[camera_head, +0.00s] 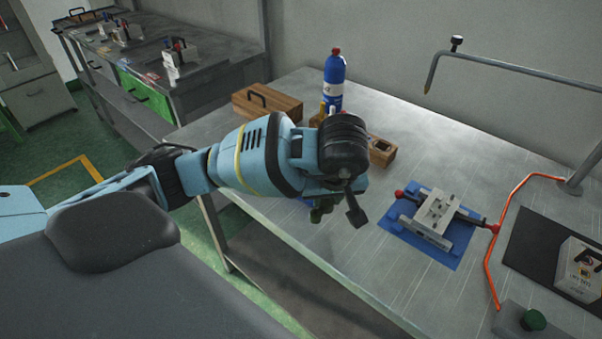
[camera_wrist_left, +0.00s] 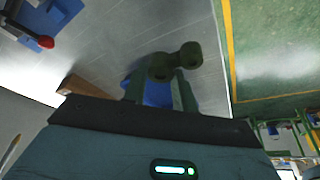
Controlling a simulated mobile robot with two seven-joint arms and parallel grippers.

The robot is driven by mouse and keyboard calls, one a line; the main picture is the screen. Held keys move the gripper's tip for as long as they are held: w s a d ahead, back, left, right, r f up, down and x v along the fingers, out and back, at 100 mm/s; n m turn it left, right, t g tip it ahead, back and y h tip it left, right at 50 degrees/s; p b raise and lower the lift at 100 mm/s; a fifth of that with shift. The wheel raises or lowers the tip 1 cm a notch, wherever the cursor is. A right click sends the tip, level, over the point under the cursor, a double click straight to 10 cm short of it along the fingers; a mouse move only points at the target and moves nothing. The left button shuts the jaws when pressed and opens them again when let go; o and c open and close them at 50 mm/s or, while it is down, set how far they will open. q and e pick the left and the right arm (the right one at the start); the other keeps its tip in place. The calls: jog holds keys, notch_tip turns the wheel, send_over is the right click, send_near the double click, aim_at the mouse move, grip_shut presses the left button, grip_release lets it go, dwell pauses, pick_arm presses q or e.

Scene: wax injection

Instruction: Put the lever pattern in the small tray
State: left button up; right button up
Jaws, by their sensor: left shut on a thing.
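My left gripper (camera_head: 335,194) hangs over the near-left part of the metal table, pointing down. It is shut on the dark green lever pattern (camera_head: 321,209), which shows just below the wrist. In the left wrist view, the lever pattern (camera_wrist_left: 176,62) has two rounded ends joined by a bar and sits at the tips of the fingers (camera_wrist_left: 162,88). A blue surface, apparently the small tray (camera_wrist_left: 157,93), lies beyond and below the fingers. The gripper hides most of it in the head view. My right gripper is not in view.
A metal die (camera_head: 438,210) with red knobs stands on a blue mat (camera_head: 447,258) to the right. Behind are a wooden box (camera_head: 267,103), a blue bottle (camera_head: 333,85) and a wooden block (camera_head: 382,151). An orange hose (camera_head: 487,262) runs at the right. The table's front edge is close.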

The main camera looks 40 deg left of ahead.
pick_arm(q)
jog(key=w+a, duration=0.3)
jog(key=a, duration=0.1)
jog(key=w+a+f, duration=0.1)
jog(key=w+a, duration=0.1)
jog(key=a, duration=0.2)
jog(key=w+a, duration=0.3)
jog(key=a, duration=0.1)
jog(key=shift+w+f, duration=0.15)
jog(key=shift+w, duration=0.2)
jog(key=shift+w+a+f, duration=0.15)
jog(key=shift+f, duration=0.1)
jog(key=shift+f+p, duration=0.4)
jog(key=shift+f, duration=1.15)
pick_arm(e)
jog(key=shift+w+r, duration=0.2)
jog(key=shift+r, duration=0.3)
pick_arm(q)
jog(key=shift+f, duration=0.1)
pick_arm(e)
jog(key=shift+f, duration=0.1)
pick_arm(q)
jog(key=o, duration=0.9)
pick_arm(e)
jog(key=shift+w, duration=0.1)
pick_arm(q)
jog(key=shift+o, duration=0.2)
